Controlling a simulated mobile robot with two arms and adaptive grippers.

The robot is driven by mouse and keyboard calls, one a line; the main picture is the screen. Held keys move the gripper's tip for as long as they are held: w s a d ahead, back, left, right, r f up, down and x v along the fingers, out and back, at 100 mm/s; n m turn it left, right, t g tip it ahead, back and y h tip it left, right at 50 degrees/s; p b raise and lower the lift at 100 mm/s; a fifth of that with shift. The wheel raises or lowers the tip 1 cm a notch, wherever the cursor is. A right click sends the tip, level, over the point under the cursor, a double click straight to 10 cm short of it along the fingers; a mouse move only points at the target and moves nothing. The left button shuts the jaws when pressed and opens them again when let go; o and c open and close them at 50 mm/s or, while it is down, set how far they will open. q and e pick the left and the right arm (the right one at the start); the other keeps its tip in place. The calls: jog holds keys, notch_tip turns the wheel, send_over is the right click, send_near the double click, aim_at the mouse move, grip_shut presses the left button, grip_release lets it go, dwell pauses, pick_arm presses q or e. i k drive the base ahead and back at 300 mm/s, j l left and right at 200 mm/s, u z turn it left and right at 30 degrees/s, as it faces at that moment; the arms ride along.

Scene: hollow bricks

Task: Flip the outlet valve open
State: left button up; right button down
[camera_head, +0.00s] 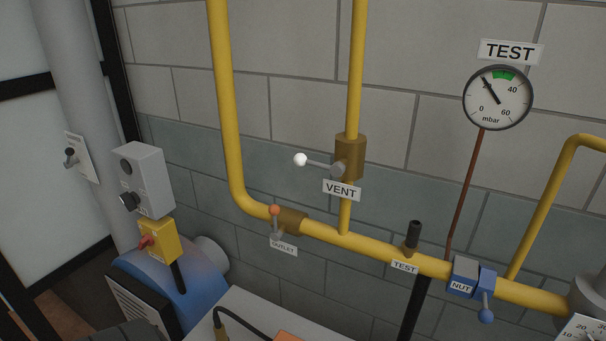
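The outlet valve (291,221) is a brass body on the yellow pipe, just right of the pipe's lower bend. Its short grey lever (276,226) points up in the picture, at an angle across the sloping pipe, and ends in an orange knob (275,210). The OUTLET label (284,247) hangs just below it. Neither of my grippers can be made out in the head view, and nothing touches the lever.
Above right, the vent valve (351,150) has a lever pointing left to a white knob (300,160). A TEST stub (412,236), blue NUT fitting (464,275) and gauge (498,97) lie right. Below left are a yellow switch box (159,240) and blue machine (190,281).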

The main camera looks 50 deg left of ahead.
aim_at(274, 210)
jog(key=u, duration=1.55)
jog(key=k+l+u, duration=0.25)
jog(key=u, duration=0.15)
jog(key=k+l+u, duration=0.1)
jog(key=k+u, duration=0.25)
